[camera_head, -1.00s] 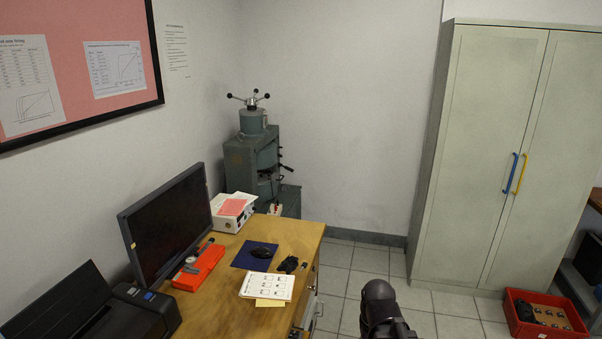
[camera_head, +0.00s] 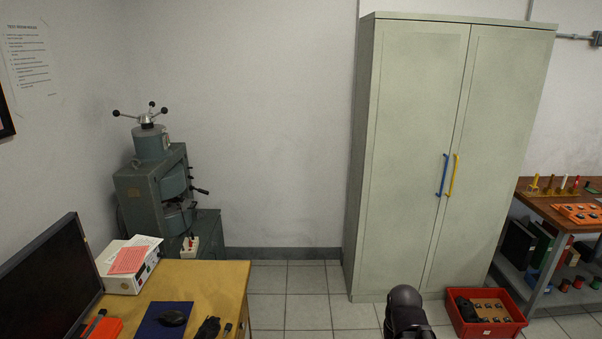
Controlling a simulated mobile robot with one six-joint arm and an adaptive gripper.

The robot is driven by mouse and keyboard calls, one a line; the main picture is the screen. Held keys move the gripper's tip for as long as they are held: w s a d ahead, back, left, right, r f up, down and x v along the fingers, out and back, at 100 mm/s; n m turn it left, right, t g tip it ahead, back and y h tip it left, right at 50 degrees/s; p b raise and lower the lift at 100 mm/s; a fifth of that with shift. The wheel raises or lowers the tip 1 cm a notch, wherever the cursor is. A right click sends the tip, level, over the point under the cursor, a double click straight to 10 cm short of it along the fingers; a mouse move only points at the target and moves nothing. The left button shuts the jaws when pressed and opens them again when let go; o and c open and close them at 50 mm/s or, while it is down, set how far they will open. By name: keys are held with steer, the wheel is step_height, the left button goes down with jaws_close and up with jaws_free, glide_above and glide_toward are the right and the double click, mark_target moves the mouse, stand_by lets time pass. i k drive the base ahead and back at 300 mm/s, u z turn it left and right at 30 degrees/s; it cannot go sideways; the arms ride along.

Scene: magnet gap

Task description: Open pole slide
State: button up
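A grey-green machine (camera_head: 155,190) stands in the back left corner, behind the desk. It has a three-armed handwheel with dark knobs (camera_head: 147,115) on top, a round upper cylinder, and a gap with round pole parts (camera_head: 177,200) in its right side. A small lever with a dark knob (camera_head: 200,190) sticks out to the right beside the gap. I cannot tell which part is the pole slide. A dark rounded part of my own arm (camera_head: 405,310) shows at the bottom, far to the right of the machine. My gripper's fingers do not show.
A wooden desk (camera_head: 205,277) with a monitor (camera_head: 45,285) and a white instrument box (camera_head: 130,270) fills the lower left. A tall cabinet (camera_head: 415,150) stands right of centre, with a red crate (camera_head: 485,325) before it. Tiled floor (camera_head: 300,300) is clear between desk and cabinet.

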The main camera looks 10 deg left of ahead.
mark_target(174, 207)
steer(key=z, duration=0.25)
steer(key=i, duration=2.4)
steer(key=u, duration=0.8)
steer(key=i, duration=0.85)
steer(key=u, duration=0.4)
